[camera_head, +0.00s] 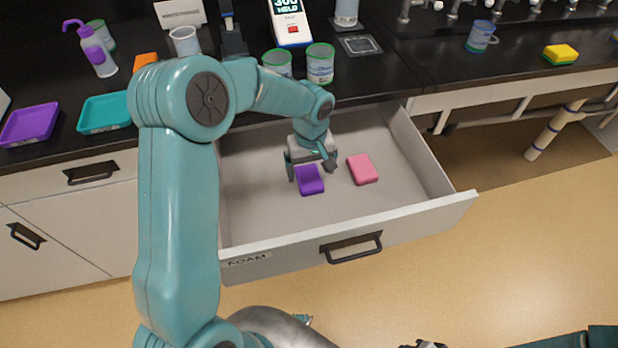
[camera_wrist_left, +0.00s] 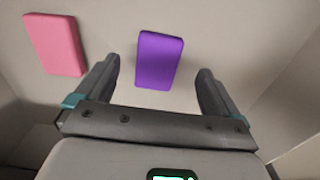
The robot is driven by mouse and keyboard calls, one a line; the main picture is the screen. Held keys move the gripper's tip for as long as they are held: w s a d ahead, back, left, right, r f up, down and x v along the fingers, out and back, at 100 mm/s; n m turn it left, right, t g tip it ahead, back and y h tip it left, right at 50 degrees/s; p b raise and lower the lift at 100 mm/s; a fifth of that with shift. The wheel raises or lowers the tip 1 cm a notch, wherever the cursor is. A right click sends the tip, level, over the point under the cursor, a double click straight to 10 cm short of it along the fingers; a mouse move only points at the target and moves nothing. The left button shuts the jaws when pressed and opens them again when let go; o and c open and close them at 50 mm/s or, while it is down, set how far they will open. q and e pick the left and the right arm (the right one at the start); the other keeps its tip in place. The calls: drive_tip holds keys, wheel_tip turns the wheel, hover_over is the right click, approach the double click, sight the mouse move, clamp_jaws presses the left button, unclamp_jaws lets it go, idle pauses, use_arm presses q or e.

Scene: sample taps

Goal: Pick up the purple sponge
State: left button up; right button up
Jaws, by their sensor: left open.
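The purple sponge (camera_head: 310,180) lies flat on the floor of the open drawer (camera_head: 270,217). My left gripper (camera_head: 312,175) is over it inside the drawer, pointing down, with its fingers apart. In the left wrist view the purple sponge (camera_wrist_left: 159,60) shows between and just beyond the two open fingers of my left gripper (camera_wrist_left: 158,85), apart from both. A pink sponge (camera_head: 362,169) lies to its right in the head view and also shows in the left wrist view (camera_wrist_left: 54,45). My right gripper cannot be made out.
The drawer walls surround the sponges, with bare drawer floor around them. On the black counter stand a purple tray (camera_head: 30,124), a teal tray (camera_head: 105,112), a wash bottle (camera_head: 95,50), jars (camera_head: 320,64) and a digital device (camera_head: 290,22). A yellow sponge (camera_head: 560,54) lies at right.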

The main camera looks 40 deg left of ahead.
sight(311, 182)
use_arm(q)
wheel_tip(311, 182, down, 5)
drive_tip(key=shift+w+f, duration=0.15)
drive_tip(key=c, duration=1.1)
